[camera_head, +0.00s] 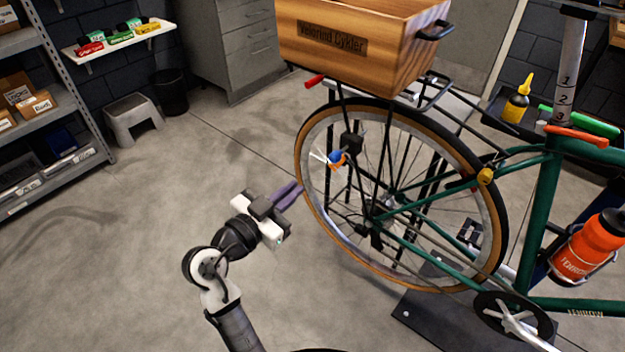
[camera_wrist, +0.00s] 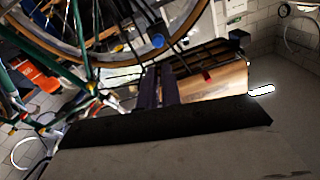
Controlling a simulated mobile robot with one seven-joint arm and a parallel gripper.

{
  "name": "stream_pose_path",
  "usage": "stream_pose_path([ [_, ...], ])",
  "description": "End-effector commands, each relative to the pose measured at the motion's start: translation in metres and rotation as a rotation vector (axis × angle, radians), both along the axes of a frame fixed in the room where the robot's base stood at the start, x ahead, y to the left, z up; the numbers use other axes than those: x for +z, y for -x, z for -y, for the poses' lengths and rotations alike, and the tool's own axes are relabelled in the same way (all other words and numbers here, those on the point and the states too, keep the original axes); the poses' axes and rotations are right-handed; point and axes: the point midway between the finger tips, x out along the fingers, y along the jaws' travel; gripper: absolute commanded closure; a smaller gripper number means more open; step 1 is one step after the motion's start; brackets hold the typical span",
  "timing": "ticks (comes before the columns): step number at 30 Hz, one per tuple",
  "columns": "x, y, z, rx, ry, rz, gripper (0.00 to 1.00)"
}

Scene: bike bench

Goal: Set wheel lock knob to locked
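The wheel lock knob (camera_head: 337,159) appears to be the small blue and orange part at the rear wheel's upper left, with thin white lines beside it. Its exact setting is too small to read. A blue round part, probably the same knob, shows in the wrist view (camera_wrist: 158,41). The rear wheel (camera_head: 303,147) has a tan-edged black tyre. My gripper (camera_head: 297,188) has purple fingers pointing toward the wheel, left of and below the knob and apart from it. The fingers also show close together in the wrist view (camera_wrist: 159,86), holding nothing visible; their gap is unclear.
A wooden crate (camera_head: 415,62) sits on the rack above the wheel. The green bike frame (camera_head: 548,195) carries an orange bottle (camera_head: 588,248). A dark stand base (camera_head: 440,312) lies below. The floor (camera_head: 130,260) left of my arm is clear.

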Motion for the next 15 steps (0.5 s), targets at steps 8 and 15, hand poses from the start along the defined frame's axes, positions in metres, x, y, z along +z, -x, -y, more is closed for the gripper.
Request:
stream_pose_path([
  [8,-0.008,0.017,-0.014,0.005,-0.647,0.480,1.00],
  [15,-0.007,0.028,-0.019,0.007,-1.040,0.757,1.00],
])
